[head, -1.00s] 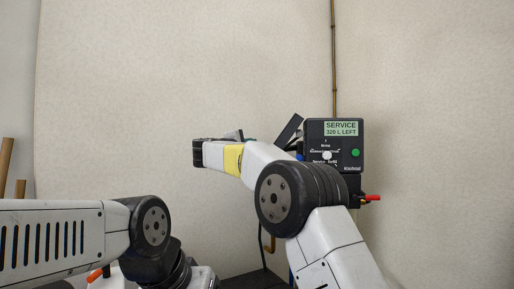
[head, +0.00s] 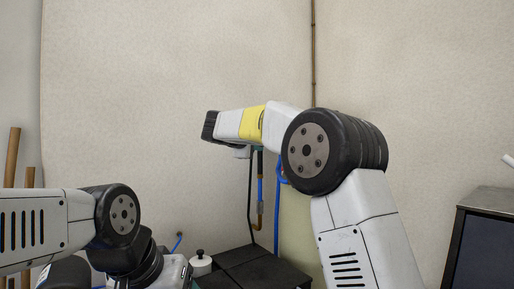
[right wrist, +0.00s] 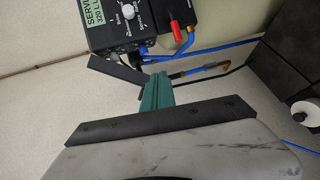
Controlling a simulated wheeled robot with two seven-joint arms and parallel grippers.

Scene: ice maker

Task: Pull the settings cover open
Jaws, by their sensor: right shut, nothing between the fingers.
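In the head view my right arm hides the box and the cover. My left arm is at the lower left of the head view, its gripper out of sight.
Blue and copper pipes (head: 260,205) run down the wall below my right wrist. A black surface (head: 255,265) and a small white pot (head: 200,264) are below. A dark cabinet (head: 485,240) stands at right. Wooden poles (head: 12,160) lean at left.

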